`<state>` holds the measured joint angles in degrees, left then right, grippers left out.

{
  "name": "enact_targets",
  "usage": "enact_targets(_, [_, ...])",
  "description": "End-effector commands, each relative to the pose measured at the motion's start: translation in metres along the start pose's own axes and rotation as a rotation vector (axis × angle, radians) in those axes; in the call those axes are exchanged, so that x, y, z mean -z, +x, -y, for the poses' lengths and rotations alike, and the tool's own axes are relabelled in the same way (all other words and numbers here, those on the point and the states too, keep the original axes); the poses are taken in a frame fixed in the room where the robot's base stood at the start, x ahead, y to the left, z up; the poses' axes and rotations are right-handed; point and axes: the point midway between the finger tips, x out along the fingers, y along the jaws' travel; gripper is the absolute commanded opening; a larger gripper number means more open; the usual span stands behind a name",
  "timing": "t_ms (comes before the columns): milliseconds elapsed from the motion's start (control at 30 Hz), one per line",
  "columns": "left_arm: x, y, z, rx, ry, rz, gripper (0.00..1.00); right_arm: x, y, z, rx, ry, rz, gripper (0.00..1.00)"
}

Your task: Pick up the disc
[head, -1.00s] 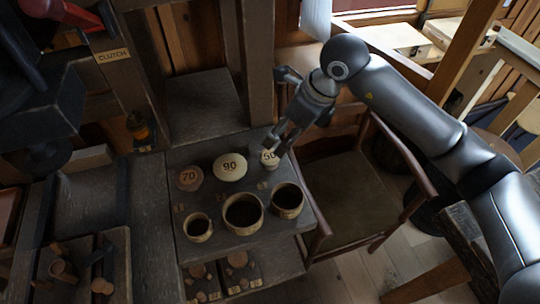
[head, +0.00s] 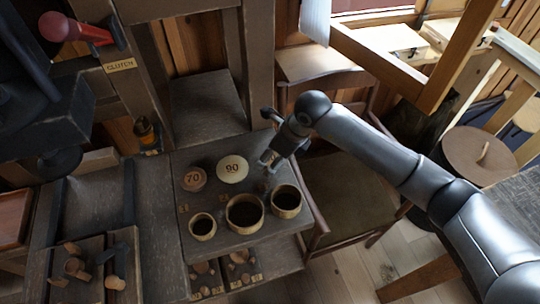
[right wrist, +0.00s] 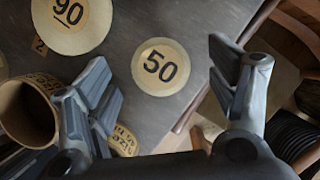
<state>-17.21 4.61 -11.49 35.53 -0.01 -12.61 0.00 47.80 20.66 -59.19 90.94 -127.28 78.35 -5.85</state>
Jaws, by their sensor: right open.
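Three round numbered discs lie on a dark wooden board (head: 222,240). The pale disc marked 50 (right wrist: 160,67) shows whole in the right wrist view, between my open fingers. In the head view it is hidden by my right gripper (head: 268,160). The larger cream disc marked 90 (head: 233,169) lies left of the gripper, and the brown disc marked 70 (head: 193,179) lies farther left. My right gripper is open and empty over the 50 disc's place; whether its fingers touch anything is unclear. My left gripper is not in view.
Three round wooden cups, left (head: 203,236), middle (head: 245,229) and right (head: 287,213), stand in front of the discs. A chair (head: 345,195) is right of the board. A red-handled lever (head: 75,28) is at upper left.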

Motion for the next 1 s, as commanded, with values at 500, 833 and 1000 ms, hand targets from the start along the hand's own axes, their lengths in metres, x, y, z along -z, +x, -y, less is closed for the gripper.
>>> enact_targets(500, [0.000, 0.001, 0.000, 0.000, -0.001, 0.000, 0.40, 0.000, 0.000, 0.000, 0.000, 0.001, 0.000, 0.44])
enact_targets(833, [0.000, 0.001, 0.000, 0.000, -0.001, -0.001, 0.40, -0.001, -0.001, 0.001, 0.001, 0.001, 0.001, 0.44])
enact_targets(1000, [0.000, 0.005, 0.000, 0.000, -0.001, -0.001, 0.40, -0.005, -0.011, 0.002, 0.003, 0.001, 0.002, 0.44])
